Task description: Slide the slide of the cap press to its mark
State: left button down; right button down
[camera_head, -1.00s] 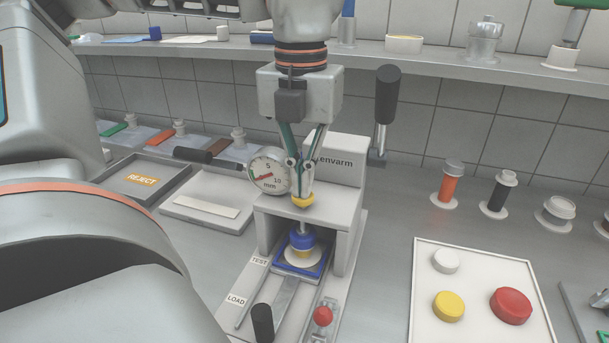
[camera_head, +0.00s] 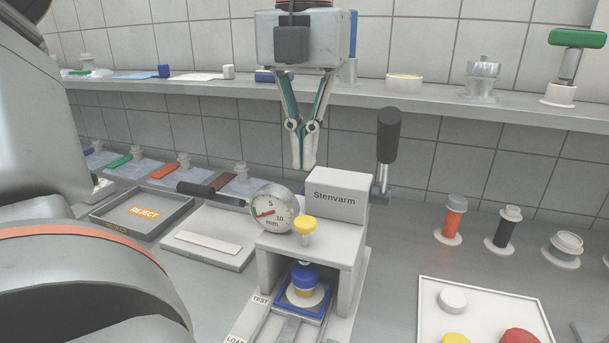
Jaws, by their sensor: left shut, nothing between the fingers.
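The blue-framed carrier (camera_head: 320,309) sits under the press arch, by the TEST label, holding a cap with a blue and yellow part (camera_head: 304,277). The slide's front handle is out of frame. My left gripper (camera_head: 303,165) is shut and empty, pointing down above and behind the yellow knob, apart from it. My right gripper is not in view.
A black-handled lever (camera_head: 388,136) rises at the press's right. A REJECT tray (camera_head: 112,208) and a flat grey tray (camera_head: 185,250) lie left. Orange and black plungers (camera_head: 453,220) stand right, near a white board (camera_head: 435,297) with caps. A shelf (camera_head: 420,96) runs behind.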

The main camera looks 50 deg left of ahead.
aim_at(315, 315)
jog(key=k, duration=1.5)
